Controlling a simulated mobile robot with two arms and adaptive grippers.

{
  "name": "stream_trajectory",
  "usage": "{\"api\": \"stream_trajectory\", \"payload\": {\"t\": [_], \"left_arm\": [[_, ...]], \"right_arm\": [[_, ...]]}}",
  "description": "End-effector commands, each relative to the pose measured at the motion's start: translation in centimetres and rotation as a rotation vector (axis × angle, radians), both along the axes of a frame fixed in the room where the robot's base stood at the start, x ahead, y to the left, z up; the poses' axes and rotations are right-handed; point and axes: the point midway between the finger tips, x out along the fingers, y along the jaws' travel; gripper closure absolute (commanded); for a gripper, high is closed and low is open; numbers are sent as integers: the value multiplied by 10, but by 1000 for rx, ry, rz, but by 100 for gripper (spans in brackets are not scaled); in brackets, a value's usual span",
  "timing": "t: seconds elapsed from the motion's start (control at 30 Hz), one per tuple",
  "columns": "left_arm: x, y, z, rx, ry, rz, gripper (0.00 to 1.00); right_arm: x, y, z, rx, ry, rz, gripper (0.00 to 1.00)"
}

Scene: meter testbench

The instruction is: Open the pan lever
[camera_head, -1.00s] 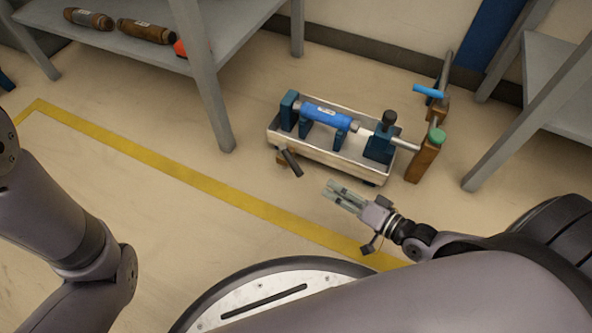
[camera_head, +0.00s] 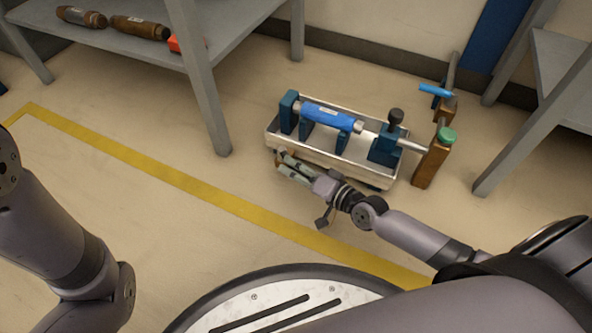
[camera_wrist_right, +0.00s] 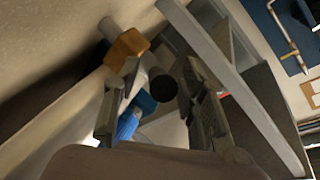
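The pan lever is a dark bar on a small brown mount at the front left of the silver pan (camera_head: 330,163). In the head view my right gripper (camera_head: 281,164) is at the lever and largely hides it. In the right wrist view the fingers of the right gripper (camera_wrist_right: 160,108) are spread. The dark round end of what looks like the lever (camera_wrist_right: 163,88) shows between them, with gaps on both sides. The orange-brown mount (camera_wrist_right: 127,46) is beyond it. My left gripper is outside the views; only the left arm shows.
The pan carries a blue meter (camera_head: 327,115) on dark teal supports, with a black knob (camera_head: 396,116) at right. A brown post with a green cap (camera_head: 447,135) stands at its right end. Shelf legs stand either side. Floor in front is clear, with a yellow line (camera_head: 190,183).

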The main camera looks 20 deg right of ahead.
Motion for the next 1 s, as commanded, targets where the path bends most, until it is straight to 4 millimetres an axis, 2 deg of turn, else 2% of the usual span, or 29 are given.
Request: {"api": "stream_trajectory", "payload": {"t": [0.13, 0.7, 1.0], "left_arm": [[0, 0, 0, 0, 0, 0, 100], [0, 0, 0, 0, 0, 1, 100], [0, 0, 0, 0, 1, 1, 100]], "right_arm": [[0, 0, 0, 0, 0, 0, 63], [0, 0, 0, 0, 0, 0, 100], [-1, 0, 0, 0, 1, -1, 100]]}}
